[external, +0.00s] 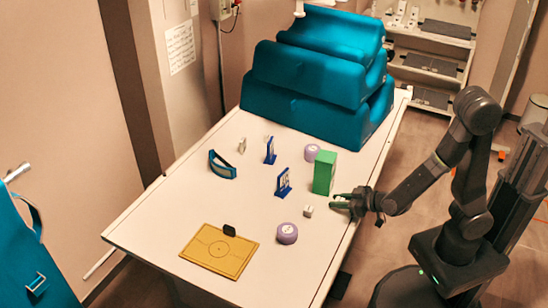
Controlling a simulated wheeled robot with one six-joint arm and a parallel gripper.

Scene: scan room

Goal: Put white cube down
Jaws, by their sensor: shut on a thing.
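My gripper (340,202) is at the right edge of the white table, low over or at the tabletop, just in front of the green block. It is shut on a small pale thing, which looks like the white cube (341,199). The fingers hide most of it, and I cannot tell whether it touches the table. Another small white cube (308,211) sits on the table just left of the fingertips, apart from them.
The green block (324,172) stands close behind my gripper. Purple round tins (287,233) (311,153), blue stands (283,182) (270,151), a blue curved piece (222,165) and a yellow board (219,250) are spread about. Teal cushions (311,75) fill the far end.

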